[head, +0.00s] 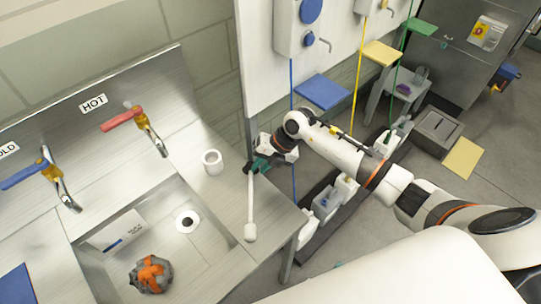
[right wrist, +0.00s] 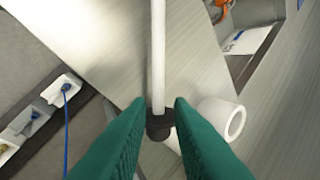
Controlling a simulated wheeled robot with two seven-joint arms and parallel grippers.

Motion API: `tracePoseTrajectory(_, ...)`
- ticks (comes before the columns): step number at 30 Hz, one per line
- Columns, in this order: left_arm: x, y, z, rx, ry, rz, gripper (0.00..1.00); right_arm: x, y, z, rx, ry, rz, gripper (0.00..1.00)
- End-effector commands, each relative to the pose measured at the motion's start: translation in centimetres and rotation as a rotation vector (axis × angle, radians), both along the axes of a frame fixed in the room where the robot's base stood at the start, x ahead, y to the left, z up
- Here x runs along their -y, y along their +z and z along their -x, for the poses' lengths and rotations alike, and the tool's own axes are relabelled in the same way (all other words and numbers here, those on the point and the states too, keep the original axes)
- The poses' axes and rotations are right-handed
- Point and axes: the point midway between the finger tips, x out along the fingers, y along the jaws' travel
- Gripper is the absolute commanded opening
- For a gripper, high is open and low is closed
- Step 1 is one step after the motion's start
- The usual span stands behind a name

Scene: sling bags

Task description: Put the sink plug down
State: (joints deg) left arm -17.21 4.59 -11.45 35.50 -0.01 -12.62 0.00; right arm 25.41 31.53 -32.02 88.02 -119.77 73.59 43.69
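The sink plug (head: 251,205) is a long white rod with a thick white end and a dark knob at the other end. In the head view it extends along the right part of the sink counter (head: 283,215); I cannot tell whether it touches it. My right gripper (head: 259,166) is at its knob end. In the right wrist view the green fingertips (right wrist: 160,103) close around the dark knob, with the white rod (right wrist: 158,50) running away from them. The thick end is outside that view. My left gripper is not in view.
A white hollow cylinder (head: 212,162) stands on the counter close to the right gripper. The sink basin holds a drain ring (head: 187,221), a white box (head: 117,232) and a grey-orange lump (head: 151,274). Two taps rise behind. The counter's right edge drops to the floor.

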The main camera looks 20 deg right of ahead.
Motion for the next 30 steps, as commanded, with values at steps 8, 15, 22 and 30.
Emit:
tracePoseTrajectory(8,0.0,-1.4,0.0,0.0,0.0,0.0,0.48,2.6,4.4,0.9,0.002,0.001,0.002,0.19)
tracePoseTrajectory(15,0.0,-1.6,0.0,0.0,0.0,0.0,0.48,3.2,5.9,1.2,0.0,0.0,0.0,0.19)
tracePoseTrajectory(22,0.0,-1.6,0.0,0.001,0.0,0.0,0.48,3.2,5.9,1.2,-0.001,0.0,0.0,0.19)
tracePoseTrajectory(30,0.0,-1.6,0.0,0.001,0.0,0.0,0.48,3.0,5.9,1.3,0.002,0.003,-0.007,0.19)
